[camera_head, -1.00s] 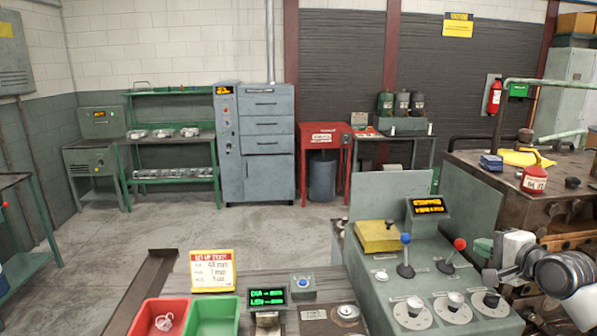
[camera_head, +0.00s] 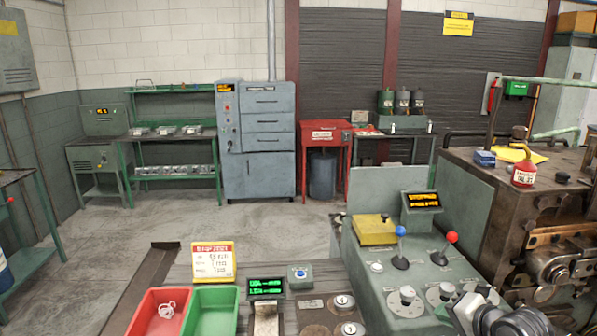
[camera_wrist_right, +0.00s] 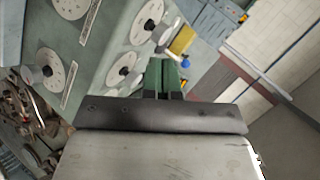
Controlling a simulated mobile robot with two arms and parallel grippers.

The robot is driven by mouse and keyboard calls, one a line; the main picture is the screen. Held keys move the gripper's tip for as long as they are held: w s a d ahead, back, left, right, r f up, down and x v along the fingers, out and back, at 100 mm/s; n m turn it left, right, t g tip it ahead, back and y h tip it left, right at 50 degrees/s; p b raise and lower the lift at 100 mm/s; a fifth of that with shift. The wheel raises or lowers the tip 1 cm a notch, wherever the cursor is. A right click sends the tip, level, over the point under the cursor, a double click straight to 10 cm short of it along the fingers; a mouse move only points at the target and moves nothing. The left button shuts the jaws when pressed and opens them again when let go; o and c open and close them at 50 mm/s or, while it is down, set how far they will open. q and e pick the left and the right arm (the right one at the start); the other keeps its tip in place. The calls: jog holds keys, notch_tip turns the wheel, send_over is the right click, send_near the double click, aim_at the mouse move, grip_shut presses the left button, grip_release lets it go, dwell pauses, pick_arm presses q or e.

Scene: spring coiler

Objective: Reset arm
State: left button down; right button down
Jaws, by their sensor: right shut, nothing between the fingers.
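My right gripper (camera_head: 445,314) is low at the right of the head view, over the front part of the grey-green control console (camera_head: 375,270). Its green fingers are together with nothing between them; they also show in the right wrist view (camera_wrist_right: 163,76). In the wrist view the console's dials and knobs lie to the left of the fingers. My left gripper is not in view.
The console carries a blue-knobbed lever (camera_head: 400,240), a red-knobbed lever (camera_head: 446,248) and a lit display (camera_head: 423,200). A red bin (camera_head: 143,318) and a green bin (camera_head: 211,312) stand at front left. A coiling machine (camera_head: 490,190) stands right. The floor beyond is clear.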

jog(key=s+a+f+n+g+h, duration=0.1)
jog(key=s+a+f+n+g, duration=0.1)
jog(key=s+a+f+n, duration=0.45)
jog(key=s+a+f+n+g, duration=0.1)
jog(key=s+a+f+g, duration=0.15)
jog(key=s+f, duration=0.5)
jog(key=s+a+n+g+h, duration=0.1)
jog(key=s+n+g+h, duration=0.25)
jog(key=s, duration=1.55)
notch_tip(320, 180, down, 26)
jog(key=b, duration=0.1)
jog(key=s+d+f+n+g+b, duration=0.1)
jog(key=s+d+f+g, duration=0.1)
jog(key=s+f, duration=1.4)
notch_tip(320, 180, down, 2)
jog(key=shift+s+d+f, duration=0.1)
jog(key=shift+s+d, duration=0.2)
jog(key=shift+d, duration=0.05)
